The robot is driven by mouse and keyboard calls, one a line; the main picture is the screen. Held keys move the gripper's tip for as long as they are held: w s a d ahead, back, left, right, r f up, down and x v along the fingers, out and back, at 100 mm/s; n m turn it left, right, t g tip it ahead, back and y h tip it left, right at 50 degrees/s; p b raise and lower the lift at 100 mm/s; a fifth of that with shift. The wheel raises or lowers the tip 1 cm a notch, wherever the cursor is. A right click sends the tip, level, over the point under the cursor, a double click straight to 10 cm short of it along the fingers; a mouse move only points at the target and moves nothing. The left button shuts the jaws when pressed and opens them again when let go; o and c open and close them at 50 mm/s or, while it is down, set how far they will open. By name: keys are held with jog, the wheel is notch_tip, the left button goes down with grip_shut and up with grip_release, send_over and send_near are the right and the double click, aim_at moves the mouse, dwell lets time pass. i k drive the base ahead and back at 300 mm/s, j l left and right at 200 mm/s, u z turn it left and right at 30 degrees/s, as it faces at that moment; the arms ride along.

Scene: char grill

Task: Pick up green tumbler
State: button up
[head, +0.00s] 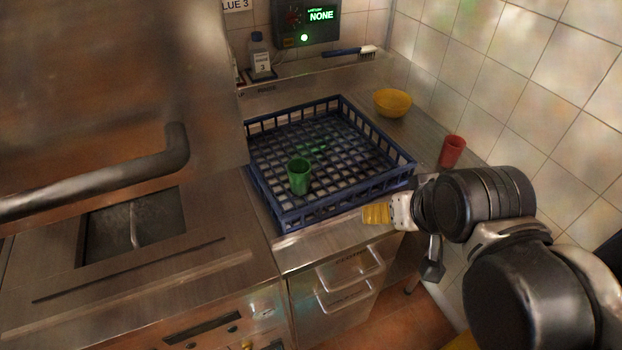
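A green tumbler (299,176) stands upright inside the blue rack (398,181), toward its front left part. My gripper (376,214) is at the front right of the rack, to the right of the tumbler and apart from it.
A red tumbler (452,151) and a yellow bowl (392,102) stand on the counter right of the rack. A bottle (258,54) and a brush (348,51) are on the back ledge. The rack's raised walls surround the green tumbler. A tiled wall is close on the right.

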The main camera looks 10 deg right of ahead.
aim_at(298, 169)
jog(key=j+u, duration=0.25)
jog(key=j, duration=0.65)
jog(key=i+j+u, duration=0.2)
jog(key=j, duration=0.7)
jog(key=k, duration=0.1)
